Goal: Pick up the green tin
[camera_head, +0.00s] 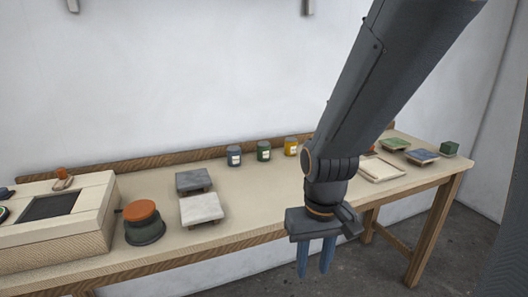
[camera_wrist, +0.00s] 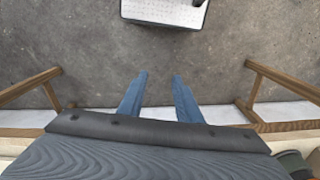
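The green tin (camera_head: 264,151) stands upright at the back of the bench in the head view, with a pale label on its front. A dark blue-grey tin (camera_head: 234,156) stands to its left and a yellow tin (camera_head: 291,146) to its right. My gripper (camera_head: 316,272) points down in front of the bench's front edge, to the right of and nearer than the green tin. Its two blue fingers are apart with nothing between them. The wrist view also shows the open fingers (camera_wrist: 160,95) over the floor. The green tin is not recognisable there.
On the wooden bench (camera_head: 270,203) are a grey slab (camera_head: 193,180), a pale slab (camera_head: 201,208), a round pot with orange top (camera_head: 143,222) and a box unit (camera_head: 55,240) at left. Bench before the tins is clear.

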